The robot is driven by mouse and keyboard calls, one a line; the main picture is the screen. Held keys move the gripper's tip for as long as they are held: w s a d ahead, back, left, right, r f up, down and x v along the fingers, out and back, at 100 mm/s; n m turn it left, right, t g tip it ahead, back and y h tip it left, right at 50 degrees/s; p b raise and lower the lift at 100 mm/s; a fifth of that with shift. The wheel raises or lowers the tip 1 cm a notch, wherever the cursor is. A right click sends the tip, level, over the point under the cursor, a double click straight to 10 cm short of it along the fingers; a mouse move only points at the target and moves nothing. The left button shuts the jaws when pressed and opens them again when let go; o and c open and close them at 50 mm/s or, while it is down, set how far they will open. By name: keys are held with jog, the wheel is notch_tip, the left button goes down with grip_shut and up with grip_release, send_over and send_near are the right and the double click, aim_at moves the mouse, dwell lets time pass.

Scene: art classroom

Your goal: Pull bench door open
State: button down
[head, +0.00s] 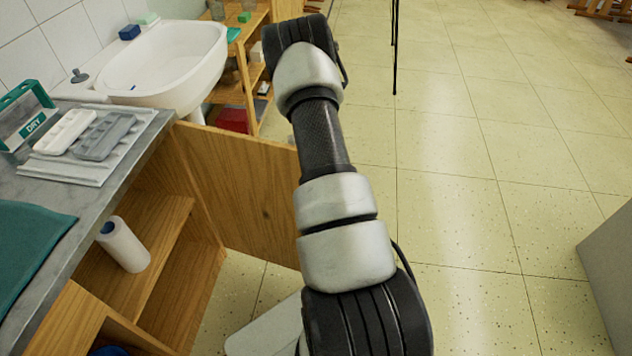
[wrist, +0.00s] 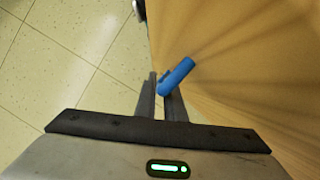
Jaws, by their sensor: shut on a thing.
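The wooden bench door (head: 245,190) stands swung out from the bench in the head view, and my arm hides its right end. Inside the bench (head: 160,235) the shelves show, with a white roll on one. In the wrist view the door (wrist: 235,60) fills the right side, with a blue handle (wrist: 178,74) on its face. My gripper (wrist: 162,90) is shut on the blue handle, its fingers on the handle's lower end. In the head view the gripper and the handle are hidden behind my arm.
On the grey bench top (head: 85,195) lie trays and a teal mat (head: 30,245). A white sink (head: 165,65) and an open wooden shelf (head: 255,85) stand behind the door. Tiled floor (head: 490,200) is clear to the right, up to a grey block (head: 612,265).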

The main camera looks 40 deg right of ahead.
dwell(0.3)
jog(key=c, duration=2.1)
grip_release()
jog(key=p+v, duration=0.3)
jog(key=v, duration=1.4)
jog(key=shift+r, duration=0.25)
